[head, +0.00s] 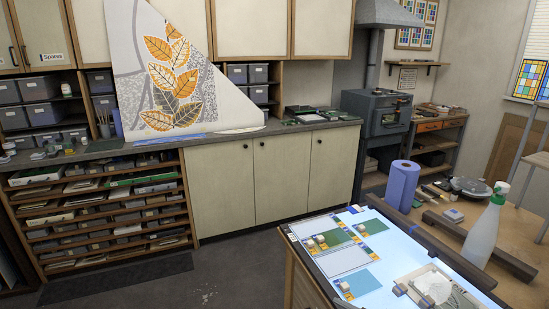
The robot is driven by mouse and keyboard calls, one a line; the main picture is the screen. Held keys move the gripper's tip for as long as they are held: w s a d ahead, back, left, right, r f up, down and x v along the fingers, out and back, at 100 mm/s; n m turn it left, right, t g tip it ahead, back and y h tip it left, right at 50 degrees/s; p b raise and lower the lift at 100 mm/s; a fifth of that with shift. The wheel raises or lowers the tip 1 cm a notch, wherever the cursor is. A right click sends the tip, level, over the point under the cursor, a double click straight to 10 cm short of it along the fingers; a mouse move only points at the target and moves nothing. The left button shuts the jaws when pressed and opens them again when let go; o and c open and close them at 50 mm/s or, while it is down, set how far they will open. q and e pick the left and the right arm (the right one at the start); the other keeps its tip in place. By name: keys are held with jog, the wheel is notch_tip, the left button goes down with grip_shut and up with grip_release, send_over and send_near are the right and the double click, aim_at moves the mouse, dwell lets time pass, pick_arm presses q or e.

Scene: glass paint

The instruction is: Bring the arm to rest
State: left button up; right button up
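Neither of my grippers shows in the head view, and no arm of mine can be made out. The task names no object other than the arm. The nearest work surface is a lit, pale blue light table (395,247) at the lower right. Rectangular glass pieces with small blocks on them lie there, among them a green piece (333,238) and a blue-green piece (357,285).
A spray bottle (484,232) and a blue paper roll (401,185) stand upright at the right. A dark bar (480,258) lies on the wooden bench (523,288). A kiln (381,114) and cupboards (281,170) line the back.

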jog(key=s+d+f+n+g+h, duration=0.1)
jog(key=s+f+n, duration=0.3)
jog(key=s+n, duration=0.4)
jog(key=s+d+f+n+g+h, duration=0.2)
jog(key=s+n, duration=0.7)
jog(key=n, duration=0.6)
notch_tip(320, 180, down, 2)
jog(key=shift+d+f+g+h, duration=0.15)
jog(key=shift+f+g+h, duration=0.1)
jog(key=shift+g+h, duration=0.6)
